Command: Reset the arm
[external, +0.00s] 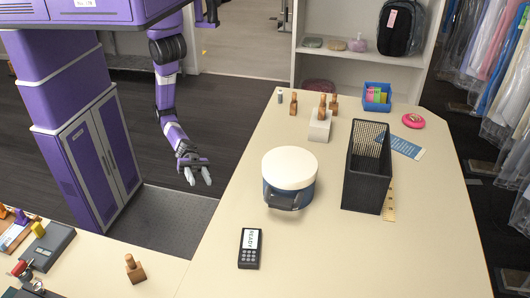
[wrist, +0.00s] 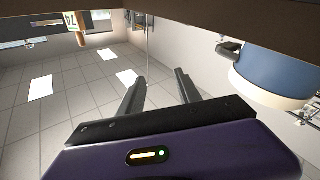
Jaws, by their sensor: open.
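My purple arm hangs down in the external view, left of the cream table. My gripper (external: 198,176) is at its lower end, beside the table's left edge and over the dark floor. Its two pale fingertips are apart, with nothing between them. In the wrist view my gripper (wrist: 158,85) shows two dark fingers spread apart and empty. The wrist view looks out across the room, with ceiling panels at the left.
The cream table (external: 330,240) holds a blue pot with a white lid (external: 290,168), a black mesh bin (external: 366,185), a handheld device (external: 249,248) and a white block with wooden pegs (external: 320,125). Another counter (external: 95,262) lies at lower left. Clothes (external: 505,80) hang at right.

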